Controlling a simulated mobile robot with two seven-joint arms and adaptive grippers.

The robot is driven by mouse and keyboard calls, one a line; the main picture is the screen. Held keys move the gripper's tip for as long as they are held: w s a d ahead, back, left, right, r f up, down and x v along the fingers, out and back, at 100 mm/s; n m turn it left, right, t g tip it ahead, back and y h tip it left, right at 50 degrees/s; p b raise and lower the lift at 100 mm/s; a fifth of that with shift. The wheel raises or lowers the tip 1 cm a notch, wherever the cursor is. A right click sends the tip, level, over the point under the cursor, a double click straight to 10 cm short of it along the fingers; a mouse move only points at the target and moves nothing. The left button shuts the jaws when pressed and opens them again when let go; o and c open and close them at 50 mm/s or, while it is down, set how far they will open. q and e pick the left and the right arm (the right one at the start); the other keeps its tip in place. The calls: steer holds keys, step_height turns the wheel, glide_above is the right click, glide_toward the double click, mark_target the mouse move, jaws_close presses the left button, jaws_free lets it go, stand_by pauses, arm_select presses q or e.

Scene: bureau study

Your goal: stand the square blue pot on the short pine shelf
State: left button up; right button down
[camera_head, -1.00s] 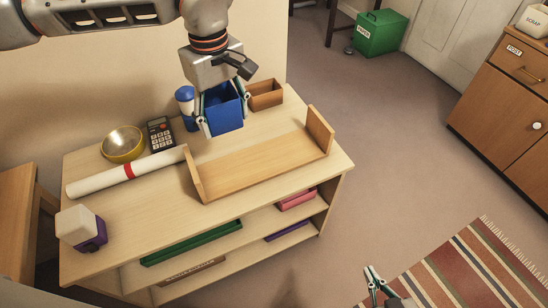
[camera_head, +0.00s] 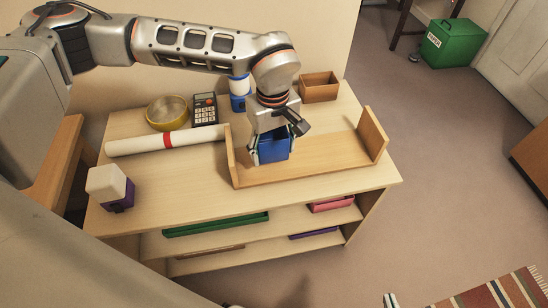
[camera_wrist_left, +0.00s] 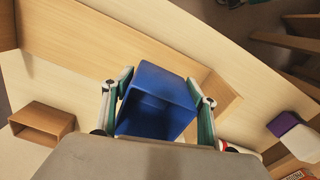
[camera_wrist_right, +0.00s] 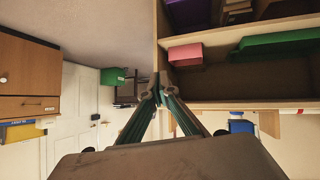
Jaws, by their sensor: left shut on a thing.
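The square blue pot (camera_head: 274,146) is held between the fingers of my left gripper (camera_head: 271,155), over the left part of the short pine shelf (camera_head: 325,160). The pot looks upright, with its open top toward my wrist. I cannot tell whether its base touches the board. In the left wrist view the pot (camera_wrist_left: 158,100) sits between both fingers, with the shelf board (camera_wrist_left: 110,50) beyond it. The shelf has an upright end at each side and lies on the pale wooden unit. My right gripper (camera_wrist_right: 160,90) is empty, its fingertips together, away from the unit.
On the unit top are a white roll with a red band (camera_head: 165,142), a yellow bowl (camera_head: 167,113), a calculator (camera_head: 205,109), a blue-and-white bottle (camera_head: 239,92), a brown box (camera_head: 319,87) and a white-and-purple block (camera_head: 110,188). The shelf's right part is clear.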

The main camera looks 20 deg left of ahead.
mark_target(273, 160)
arm_select(q)
step_height(273, 160, down, 4)
steer(key=shift+s+b, duration=0.1)
steer(key=shift+b, duration=0.3)
steer(key=shift+f, duration=0.25)
steer(key=shift+r, duration=0.15)
arm_select(e)
steer(key=shift+w+a+r, duration=0.1)
steer(key=shift+a+r, duration=0.05)
steer(key=shift+r, duration=0.05)
arm_select(q)
steer(key=o, duration=1.2)
steer(key=shift+c, duration=0.2)
arm_select(e)
steer(key=shift+f, duration=0.3)
